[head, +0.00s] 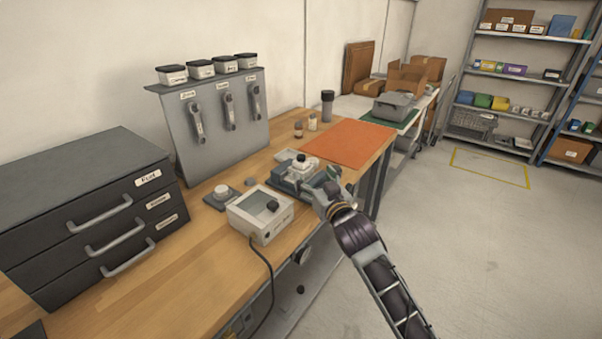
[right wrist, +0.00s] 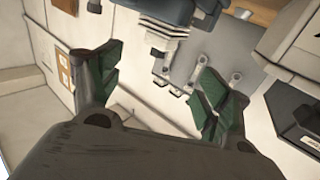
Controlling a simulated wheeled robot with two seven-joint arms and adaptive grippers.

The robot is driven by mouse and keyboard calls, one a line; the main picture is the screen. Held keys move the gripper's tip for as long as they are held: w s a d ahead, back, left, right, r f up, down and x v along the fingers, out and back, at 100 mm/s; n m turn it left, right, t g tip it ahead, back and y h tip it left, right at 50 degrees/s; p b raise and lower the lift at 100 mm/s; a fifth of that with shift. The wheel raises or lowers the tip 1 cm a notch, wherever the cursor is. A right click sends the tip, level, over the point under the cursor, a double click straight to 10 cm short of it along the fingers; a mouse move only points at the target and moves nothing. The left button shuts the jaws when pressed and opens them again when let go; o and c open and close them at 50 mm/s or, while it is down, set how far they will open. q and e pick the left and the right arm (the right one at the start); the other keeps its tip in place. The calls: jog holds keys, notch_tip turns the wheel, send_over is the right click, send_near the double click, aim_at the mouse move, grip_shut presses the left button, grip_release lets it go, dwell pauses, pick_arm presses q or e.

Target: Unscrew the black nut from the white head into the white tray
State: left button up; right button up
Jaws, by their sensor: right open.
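A white head (head: 300,163) sits upright on a grey-blue fixture (head: 292,179) near the bench's front edge. I cannot make out the black nut on it for certain. A small pale tray (head: 289,155) lies just behind the head, mostly hidden by it. My right gripper (head: 326,188) is beside the fixture, on its right. In the right wrist view the right gripper (right wrist: 155,100) has its green-padded fingers wide apart with nothing between them. My left gripper is not in view.
A black drawer cabinet (head: 80,205) and a wrench panel (head: 215,118) stand at left.

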aim_at(302, 161)
jog(key=shift+x, duration=2.65)
jog(key=shift+w+a, duration=0.2)
jog(key=shift+w, duration=0.25)
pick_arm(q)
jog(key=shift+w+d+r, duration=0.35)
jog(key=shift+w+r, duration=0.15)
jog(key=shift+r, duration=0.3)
pick_arm(e)
jog(key=shift+w, duration=0.15)
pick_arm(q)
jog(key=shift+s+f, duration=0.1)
pick_arm(e)
jog(key=shift+w+a, duration=0.1)
jog(key=shift+w, duration=0.05)
jog(key=shift+w+b, duration=0.15)
jog(key=shift+b, duration=0.15)
jog(key=shift+w+a, duration=0.25)
jog(key=shift+w, duration=0.4)
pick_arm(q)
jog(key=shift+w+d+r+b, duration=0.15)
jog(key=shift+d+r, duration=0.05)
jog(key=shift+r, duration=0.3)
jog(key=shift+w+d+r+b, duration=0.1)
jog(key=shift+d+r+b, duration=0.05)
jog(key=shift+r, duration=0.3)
pick_arm(e)
jog(key=shift+x, duration=1.6)
